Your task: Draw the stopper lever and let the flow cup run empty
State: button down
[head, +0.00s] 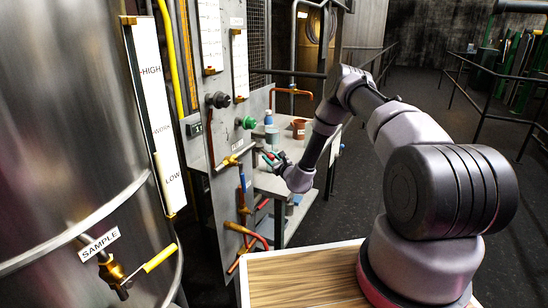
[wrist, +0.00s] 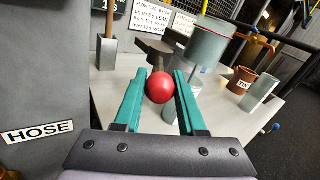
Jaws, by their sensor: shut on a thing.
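The flow cup (wrist: 202,45) is a grey cylinder with a red line at its rim, held above the bench on a stand. In the head view a small blue-grey cup shape (head: 271,136) beside my gripper seems to be it. The stopper lever shows as a red ball knob (wrist: 160,87); its shaft is mostly hidden. My gripper (wrist: 162,78) has teal fingers, shut on the red knob, one on each side. It also shows in the head view (head: 269,158), small, over the bench. The cup's inside and any flow are hidden.
A grey bench (wrist: 110,90) carries a brown pot (wrist: 241,78) and a grey beaker (wrist: 262,91) at right. Pipes and valves (head: 243,208) crowd below my gripper.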

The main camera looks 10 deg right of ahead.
jog(key=shift+s+a+m+t+h, duration=0.25)
jog(key=shift+a+m+h, duration=0.45)
jog(key=shift+h, duration=0.4)
jog(key=c, duration=0.5)
grip_release()
jog(key=v, duration=1)
jog(key=shift+s, duration=0.35)
jog(key=shift+d, duration=0.1)
dwell(4.5)
